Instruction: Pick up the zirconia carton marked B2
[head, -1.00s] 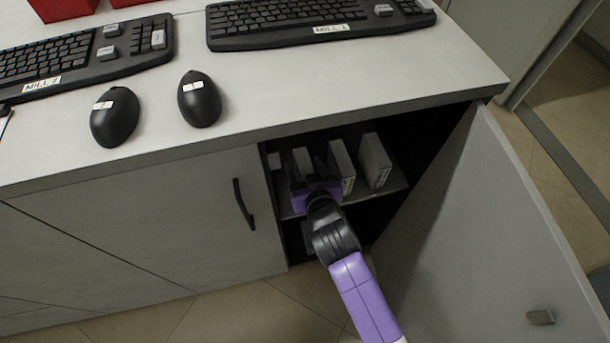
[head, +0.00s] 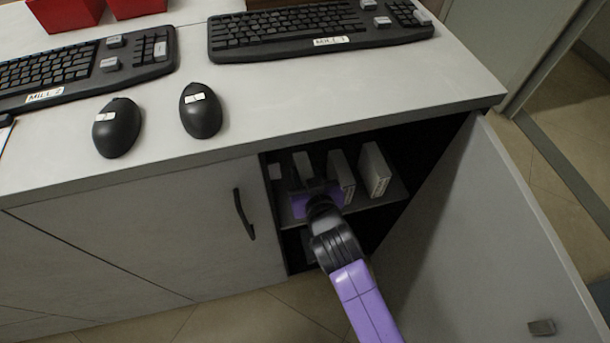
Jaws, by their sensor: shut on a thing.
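Several pale upright cartons stand on the upper shelf (head: 368,201) inside the open cupboard. My gripper (head: 310,184) reaches into the cupboard at shelf height. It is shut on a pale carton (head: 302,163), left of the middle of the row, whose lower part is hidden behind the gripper. Right of it stand a carton (head: 342,172) with a printed label and another carton (head: 375,168). Part of one more carton (head: 275,172) shows at the left. The markings are too small to read, so I cannot tell which is B2.
The cupboard door (head: 490,230) stands open on the right. A closed door (head: 150,228) with a dark handle (head: 244,214) is on the left. The countertop (head: 290,115) overhangs the shelf and carries keyboards, two black mice and red bins.

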